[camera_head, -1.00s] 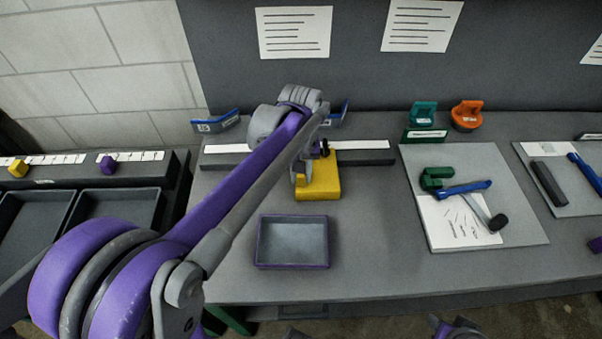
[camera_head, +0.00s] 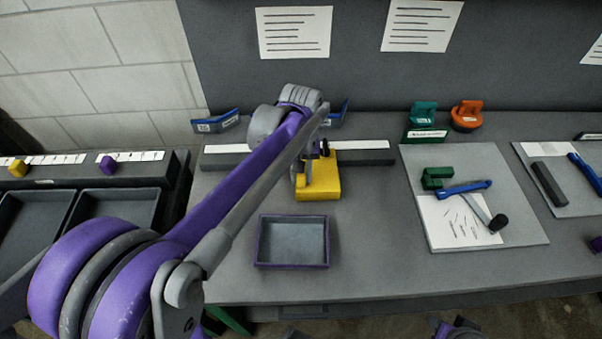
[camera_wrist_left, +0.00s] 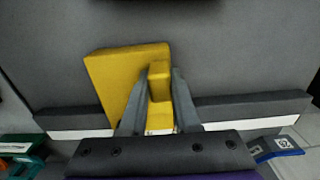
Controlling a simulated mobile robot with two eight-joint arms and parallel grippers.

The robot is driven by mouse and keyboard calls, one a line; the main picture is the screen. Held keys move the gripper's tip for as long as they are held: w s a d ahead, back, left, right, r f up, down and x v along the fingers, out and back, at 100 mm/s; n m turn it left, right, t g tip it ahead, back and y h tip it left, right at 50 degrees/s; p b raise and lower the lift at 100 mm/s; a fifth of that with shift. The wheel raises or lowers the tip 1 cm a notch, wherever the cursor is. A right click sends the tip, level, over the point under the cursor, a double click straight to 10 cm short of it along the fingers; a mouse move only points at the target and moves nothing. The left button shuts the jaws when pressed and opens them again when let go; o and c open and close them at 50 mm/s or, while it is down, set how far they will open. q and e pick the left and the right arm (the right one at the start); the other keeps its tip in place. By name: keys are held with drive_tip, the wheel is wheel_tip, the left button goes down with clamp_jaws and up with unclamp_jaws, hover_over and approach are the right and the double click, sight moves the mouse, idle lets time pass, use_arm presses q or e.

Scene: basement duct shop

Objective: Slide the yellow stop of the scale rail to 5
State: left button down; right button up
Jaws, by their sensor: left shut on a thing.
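The yellow stop (camera_head: 321,178) sits on the scale rail (camera_head: 368,157), a dark bar with a white strip along its back, right of the rail's middle in the head view. In the left wrist view the stop (camera_wrist_left: 112,80) has a raised yellow tab between the fingers. My left gripper (camera_head: 303,178) comes down from above at the stop's left part; in the left wrist view its fingers (camera_wrist_left: 158,95) are shut on the tab. The scale marks are too small to read and partly hidden by my arm. My right gripper is not clearly visible.
A purple-rimmed tray (camera_head: 262,243) stands in front of the rail. A grey board (camera_head: 528,229) with a green block and a blue-handled tool lies to the right. Teal (camera_head: 423,113) and orange (camera_head: 467,114) items stand at the back. Blue brackets (camera_head: 218,123) stand behind the rail.

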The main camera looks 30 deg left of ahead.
idle(0.4)
use_arm(q)
drive_tip(key=w+d, duration=0.1)
drive_tip(key=d, duration=0.2)
drive_tip(key=w+d, duration=0.4)
drive_tip(key=d, duration=0.1)
drive_tip(key=shift+w+d, duration=0.2)
drive_tip(key=shift+d, duration=0.15)
drive_tip(key=c, duration=0.6)
unclamp_jaws()
drive_tip(key=shift+s, duration=0.1)
drive_tip(key=shift+c, duration=0.2)
wheel_tip(320, 180, up, 11)
drive_tip(key=p, duration=0.1)
